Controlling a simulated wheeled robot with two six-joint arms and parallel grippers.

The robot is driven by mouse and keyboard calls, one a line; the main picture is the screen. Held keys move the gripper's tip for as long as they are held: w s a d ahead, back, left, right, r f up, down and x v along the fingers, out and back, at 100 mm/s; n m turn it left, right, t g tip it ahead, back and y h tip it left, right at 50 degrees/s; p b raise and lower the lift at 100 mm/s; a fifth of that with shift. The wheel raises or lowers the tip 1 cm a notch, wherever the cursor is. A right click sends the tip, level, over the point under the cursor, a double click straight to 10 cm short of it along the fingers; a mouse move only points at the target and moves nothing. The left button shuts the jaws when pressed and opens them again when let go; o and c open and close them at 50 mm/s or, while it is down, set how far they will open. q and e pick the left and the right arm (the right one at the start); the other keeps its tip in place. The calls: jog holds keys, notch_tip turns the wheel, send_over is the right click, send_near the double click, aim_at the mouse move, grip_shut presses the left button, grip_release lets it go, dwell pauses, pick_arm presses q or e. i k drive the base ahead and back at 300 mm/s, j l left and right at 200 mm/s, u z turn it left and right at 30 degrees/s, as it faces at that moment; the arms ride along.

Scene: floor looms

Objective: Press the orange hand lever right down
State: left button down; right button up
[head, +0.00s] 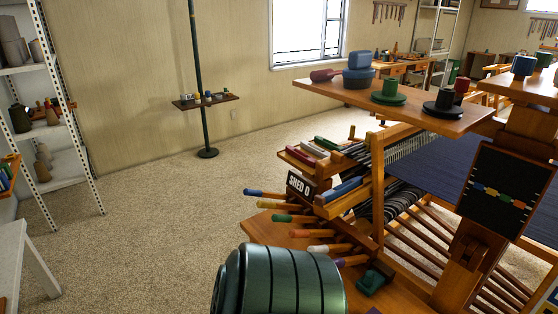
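A row of hand levers with coloured grips juts out to the left from the wooden loom, below the "SHED O" sign (299,185). An orange-looking grip (271,203) shows just below the blue lever (262,193), near the upper end of the row. Another orange-toned grip (306,233) is lower, below the green lever (286,218). I cannot tell for sure which is the orange hand lever, or how far down either is. Neither of my grippers is in view.
A loom shelf (425,115) with spools overhangs at upper right. White shelving (75,130) stands at left. The carpet (185,220) left of the loom is clear.

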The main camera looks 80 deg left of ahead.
aim_at(305, 232)
jog(key=u, duration=2.45)
